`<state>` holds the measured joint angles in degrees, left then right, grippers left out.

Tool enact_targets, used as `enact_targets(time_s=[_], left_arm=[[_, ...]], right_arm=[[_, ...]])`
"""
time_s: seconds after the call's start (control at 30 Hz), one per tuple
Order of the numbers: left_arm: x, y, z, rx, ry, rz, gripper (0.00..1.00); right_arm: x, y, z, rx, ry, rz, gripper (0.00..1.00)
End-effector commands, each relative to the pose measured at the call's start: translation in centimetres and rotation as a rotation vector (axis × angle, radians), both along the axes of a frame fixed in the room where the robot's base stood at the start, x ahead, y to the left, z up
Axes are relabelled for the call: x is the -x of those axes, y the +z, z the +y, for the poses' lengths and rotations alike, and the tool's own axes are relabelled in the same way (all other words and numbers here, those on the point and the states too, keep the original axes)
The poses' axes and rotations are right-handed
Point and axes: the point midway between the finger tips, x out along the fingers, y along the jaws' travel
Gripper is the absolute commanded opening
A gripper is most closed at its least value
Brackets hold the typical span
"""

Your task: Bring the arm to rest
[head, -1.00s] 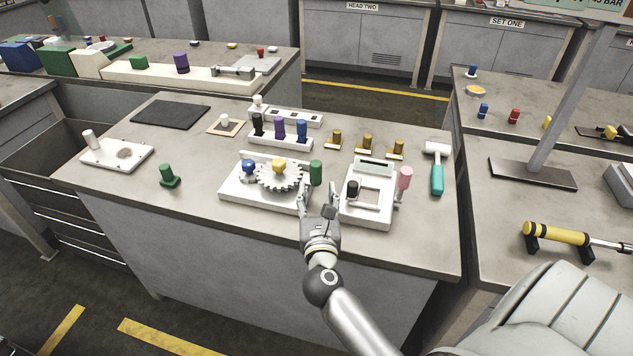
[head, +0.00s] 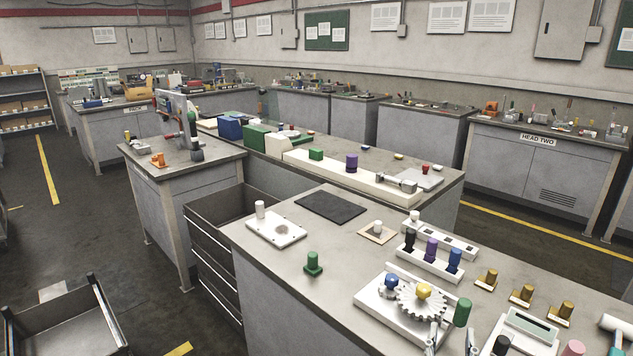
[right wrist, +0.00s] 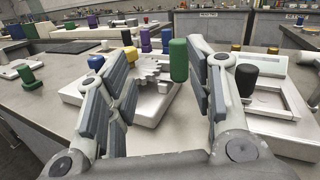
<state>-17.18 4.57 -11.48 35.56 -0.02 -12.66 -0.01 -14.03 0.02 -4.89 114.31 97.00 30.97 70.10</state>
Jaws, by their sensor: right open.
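My right gripper (head: 453,340) shows at the bottom edge of the head view, with only its fingertips in the picture. In the right wrist view its two fingers (right wrist: 158,85) stand wide apart and hold nothing. A green cylinder (head: 462,312) is just beyond the fingertips, at the right end of the white gear fixture (head: 370,302). In the right wrist view this green cylinder (right wrist: 178,60) shows in the gap between the fingers. The fixture carries a toothed gear (head: 420,304) with a yellow knob and a blue knob. My left gripper is not in view.
A peg rack (head: 420,262) with black, purple and blue pegs stands behind the fixture. A white device (head: 528,322) lies right of the gripper. A green peg (head: 313,263) and white plate (head: 276,231) stand left. The bench front is clear there.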

Motion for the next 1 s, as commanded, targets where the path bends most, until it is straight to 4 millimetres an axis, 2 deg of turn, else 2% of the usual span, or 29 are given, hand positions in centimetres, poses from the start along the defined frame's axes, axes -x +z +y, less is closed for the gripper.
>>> enact_targets(time_s=[0.13,0.27,0.37,0.47,0.6,0.77,0.9,1.0], left_arm=[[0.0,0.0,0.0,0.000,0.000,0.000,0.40],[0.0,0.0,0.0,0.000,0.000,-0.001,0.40],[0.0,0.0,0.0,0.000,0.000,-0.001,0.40],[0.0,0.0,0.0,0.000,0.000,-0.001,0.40],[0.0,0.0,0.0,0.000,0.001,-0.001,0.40],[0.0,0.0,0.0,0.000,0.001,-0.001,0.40],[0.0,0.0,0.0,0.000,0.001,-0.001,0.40],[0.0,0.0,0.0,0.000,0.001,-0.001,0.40]], right_arm=[[0.0,3.4,4.7,0.359,0.183,-0.001,0.49],[1.0,4.8,10.0,0.740,0.355,0.016,0.49],[2.2,4.3,13.9,1.032,0.482,0.039,0.49],[3.9,2.6,17.1,1.320,0.607,0.070,0.49],[6.9,-1.2,19.8,1.714,0.791,0.130,0.49],[11.1,-6.5,20.0,2.132,1.025,0.222,0.49],[15.2,-10.6,17.7,2.434,1.257,0.323,0.49],[17.8,-12.5,15.5,2.587,1.417,0.394,0.49]])
